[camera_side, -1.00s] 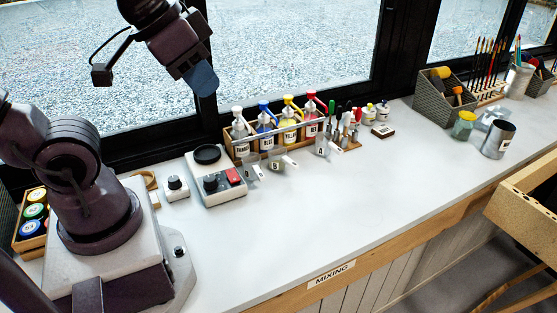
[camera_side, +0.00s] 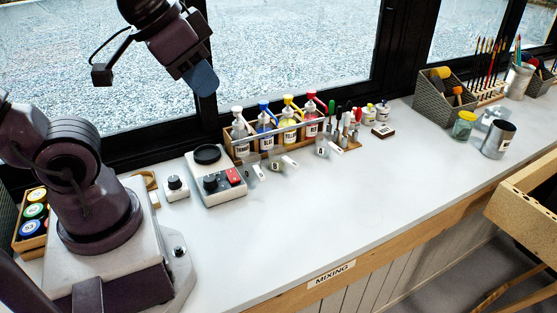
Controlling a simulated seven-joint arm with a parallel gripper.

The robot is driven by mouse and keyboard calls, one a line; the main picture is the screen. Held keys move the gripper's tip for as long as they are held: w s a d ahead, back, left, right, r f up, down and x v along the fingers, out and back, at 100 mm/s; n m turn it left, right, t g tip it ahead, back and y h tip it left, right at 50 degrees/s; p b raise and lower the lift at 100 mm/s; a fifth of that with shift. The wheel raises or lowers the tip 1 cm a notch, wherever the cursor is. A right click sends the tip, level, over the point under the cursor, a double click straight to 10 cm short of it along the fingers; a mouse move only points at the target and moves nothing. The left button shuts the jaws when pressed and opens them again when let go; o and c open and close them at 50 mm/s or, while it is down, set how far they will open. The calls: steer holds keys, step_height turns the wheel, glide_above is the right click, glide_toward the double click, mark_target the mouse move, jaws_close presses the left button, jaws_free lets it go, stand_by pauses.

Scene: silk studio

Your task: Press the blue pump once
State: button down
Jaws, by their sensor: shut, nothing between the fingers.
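The blue pump (camera_side: 264,106) tops a bottle (camera_side: 265,128) with a white label. It stands in a wooden rack (camera_side: 239,153) between a white-topped bottle (camera_side: 239,131) on its left and a yellow-topped bottle (camera_side: 288,124) on its right. A red-topped bottle (camera_side: 311,117) is at the rack's right end. My gripper (camera_side: 203,82) hangs high at the upper left, above and to the left of the rack, with a blue end. It is shut and empty, and touches none of the bottles.
A grey device (camera_side: 229,194) with knobs and a red button stands left of the rack. Small labelled clear holders (camera_side: 290,161) sit in front of the rack. The window is close behind. The counter's front middle (camera_side: 310,215) is clear.

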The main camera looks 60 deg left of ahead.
steer(key=shift+a, duration=0.1)
steer(key=w+a+f+g, duration=0.2)
steer(key=w+a+f, duration=0.3)
steer(key=w+a, duration=0.2)
steer(key=w+a+f+g, duration=0.1)
steer(key=w+a+f, duration=0.4)
steer(key=a, duration=0.6)
steer(key=w+a+f+n+g, duration=0.1)
steer(key=w+a+f+g, duration=0.1)
steer(key=w+a+f, duration=0.3)
steer(key=shift+w+a+f+g, duration=0.15)
steer(key=shift+w+a+f, duration=0.05)
steer(key=shift+w+a, duration=0.9)
steer(key=shift+w+a+f+g, duration=0.15)
steer(key=shift+w+a+f, duration=0.05)
steer(key=shift+w+a, duration=0.85)
steer(key=shift+w+a+r+m, duration=0.1)
steer(key=shift+r+m, duration=0.2)
steer(key=shift+r, duration=0.05)
steer(key=shift+f, duration=0.2)
steer(key=shift+f, duration=0.1)
